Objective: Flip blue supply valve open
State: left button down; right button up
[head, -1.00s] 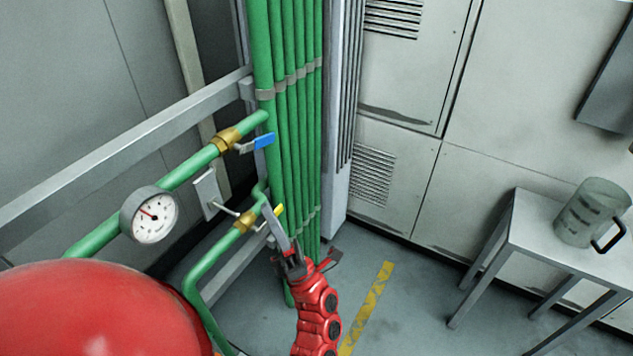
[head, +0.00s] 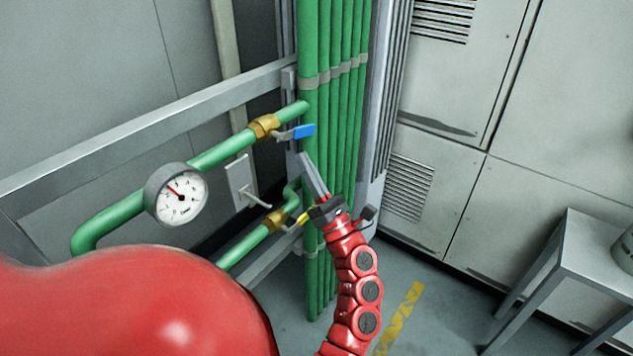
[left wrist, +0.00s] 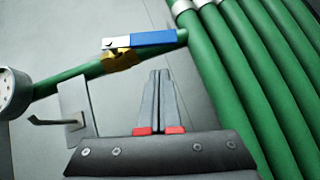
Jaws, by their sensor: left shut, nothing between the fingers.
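The blue valve handle (head: 304,131) sticks out to the right from a brass valve body (head: 264,127) on the upper green pipe. In the left wrist view the blue handle (left wrist: 153,39) lies at a slight angle to the pipe, above the brass body (left wrist: 121,60). My left gripper (head: 304,158) is shut and empty, its fingers pointing up just below the blue handle. In the left wrist view its fingertips (left wrist: 161,74) are together below the handle, with a small gap showing. My right gripper is not in view.
A lower valve with a yellow handle (head: 304,216) sits below, close to my left gripper. A pressure gauge (head: 180,196) and a grey plate with a lever (head: 240,183) are to the left. Vertical green pipes (head: 337,110) stand close on the right. A metal table (head: 580,240) stands farther right.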

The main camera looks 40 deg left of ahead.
aim_at(308, 134)
pick_arm(q)
jog(key=shift+w+r, duration=0.2)
jog(key=shift+r, duration=0.5)
jog(key=shift+w+r, duration=0.2)
jog(key=shift+r, duration=0.5)
jog(key=n+g+b, duration=0.2)
jog(key=b, duration=0.1)
jog(key=n+g+b, duration=0.2)
jog(key=b, duration=0.1)
jog(key=w+n+g+b, duration=0.1)
jog(key=n+g+b, duration=0.1)
jog(key=b, duration=0.1)
jog(key=shift+w+r+n, duration=0.1)
jog(key=shift+r+n, duration=0.2)
jog(key=shift+r, duration=0.05)
jog(key=shift+w+r+n+g+b, duration=0.1)
jog(key=shift+r+n+g+b, duration=0.5)
jog(key=shift+n+g+b, duration=0.2)
